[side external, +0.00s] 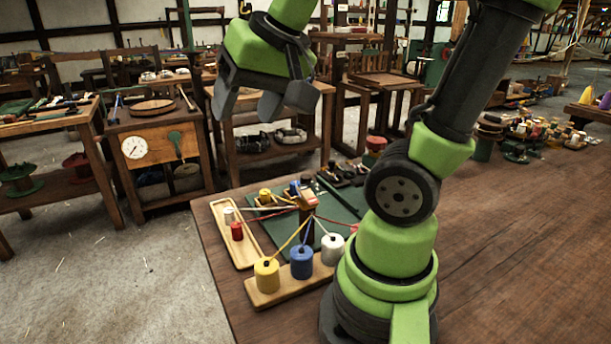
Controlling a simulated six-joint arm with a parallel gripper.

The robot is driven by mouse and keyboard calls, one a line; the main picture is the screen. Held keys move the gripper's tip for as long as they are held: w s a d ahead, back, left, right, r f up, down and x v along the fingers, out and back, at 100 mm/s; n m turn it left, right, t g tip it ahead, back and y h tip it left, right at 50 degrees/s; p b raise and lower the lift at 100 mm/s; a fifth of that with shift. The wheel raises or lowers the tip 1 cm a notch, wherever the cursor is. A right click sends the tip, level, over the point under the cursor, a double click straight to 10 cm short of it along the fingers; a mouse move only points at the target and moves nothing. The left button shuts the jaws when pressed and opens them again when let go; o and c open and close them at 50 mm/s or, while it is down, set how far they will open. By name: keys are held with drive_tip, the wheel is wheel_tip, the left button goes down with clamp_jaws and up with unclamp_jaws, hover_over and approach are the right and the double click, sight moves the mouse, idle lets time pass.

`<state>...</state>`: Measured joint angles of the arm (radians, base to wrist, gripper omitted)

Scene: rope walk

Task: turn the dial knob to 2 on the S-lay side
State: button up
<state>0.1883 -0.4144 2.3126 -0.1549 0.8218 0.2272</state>
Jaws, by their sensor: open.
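A round white dial face (134,147) with a dark pointer is on the front of a wooden stand at the left. Its marks are too small to read, and I cannot tell whether it belongs to the dial knob of the task. No dial knob or S-lay marking can be made out clearly on the workbench. My gripper (250,103) is open and empty, its fingers pointing down. It is high in the upper middle of the picture, above the bench's far left end and apart from everything on it.
On the workbench (500,230), yellow (267,274), blue (302,262) and white (332,249) spools stand on a wooden board. Coloured strands run from them to a dark post (307,222). A wooden tray (240,256) holds small spools. A green mat (335,204) lies behind. The right bench surface is mostly clear.

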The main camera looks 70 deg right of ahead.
drive_tip(key=w+d+f+m+g+h, duration=0.2)
drive_tip(key=w+d+m, duration=0.15)
drive_tip(key=d, duration=0.45)
drive_tip(key=m+g+h, duration=0.2)
drive_tip(key=m+g, duration=0.2)
drive_tip(key=m, duration=0.3)
approach(306, 176)
drive_tip(key=x, duration=0.9)
drive_tip(key=shift+f, duration=0.15)
drive_tip(key=shift+c, duration=0.4)
drive_tip(key=c, duration=0.8)
drive_tip(key=shift+n+t, duration=0.8)
drive_tip(key=shift+n, duration=1.65)
drive_tip(key=shift+c, duration=0.2)
drive_tip(key=shift+y, duration=0.3)
drive_tip(key=o, duration=0.9)
